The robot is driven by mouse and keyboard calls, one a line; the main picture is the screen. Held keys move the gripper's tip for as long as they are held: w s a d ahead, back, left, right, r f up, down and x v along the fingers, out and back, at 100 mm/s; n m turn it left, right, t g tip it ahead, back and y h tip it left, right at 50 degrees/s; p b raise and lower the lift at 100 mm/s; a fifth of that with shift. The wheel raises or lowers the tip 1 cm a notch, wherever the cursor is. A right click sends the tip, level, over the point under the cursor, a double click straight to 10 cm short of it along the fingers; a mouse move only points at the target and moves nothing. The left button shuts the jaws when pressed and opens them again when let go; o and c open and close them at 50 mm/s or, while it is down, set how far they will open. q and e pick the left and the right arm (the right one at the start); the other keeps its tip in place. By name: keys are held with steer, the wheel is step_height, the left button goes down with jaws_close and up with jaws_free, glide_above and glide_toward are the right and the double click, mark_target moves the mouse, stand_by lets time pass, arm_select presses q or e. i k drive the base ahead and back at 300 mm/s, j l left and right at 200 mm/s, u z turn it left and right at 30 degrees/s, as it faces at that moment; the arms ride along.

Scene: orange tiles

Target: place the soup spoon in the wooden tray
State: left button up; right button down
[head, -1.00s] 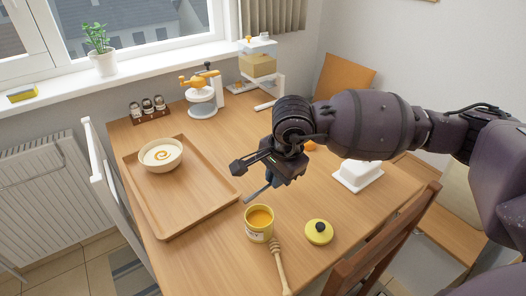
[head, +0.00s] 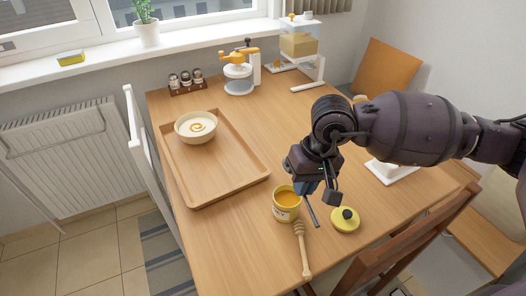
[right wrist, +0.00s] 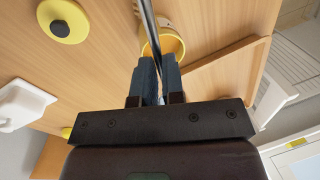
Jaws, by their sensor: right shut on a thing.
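The wooden tray (head: 228,178) lies on the left part of the table, with a bowl of soup (head: 196,127) at its far end and its near part bare. My right gripper (head: 309,190) is to the right of the tray, above the table beside the honey jar. It is shut on the soup spoon (head: 312,215), a thin grey metal shaft. In the right wrist view the spoon (right wrist: 149,22) runs up from between the fingers (right wrist: 158,85); its full shape is not clear. The tray (right wrist: 215,75) shows behind the fingers there. My left gripper is not in view.
An open honey jar (head: 286,205), a wooden dipper (head: 303,250) and a yellow lid (head: 345,219) stand close to the gripper. A white butter dish (head: 388,172) is at right. Spice jars (head: 187,80) and a juicer (head: 240,76) stand at the back.

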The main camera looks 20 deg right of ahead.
mark_target(222, 173)
steer(key=j+z, duration=0.25)
steer(key=j, duration=0.95)
steer(key=i+j, duration=0.15)
steer(key=j, duration=0.15)
steer(key=i+j+z, duration=0.1)
steer(key=j, duration=0.2)
steer(key=i, duration=0.3)
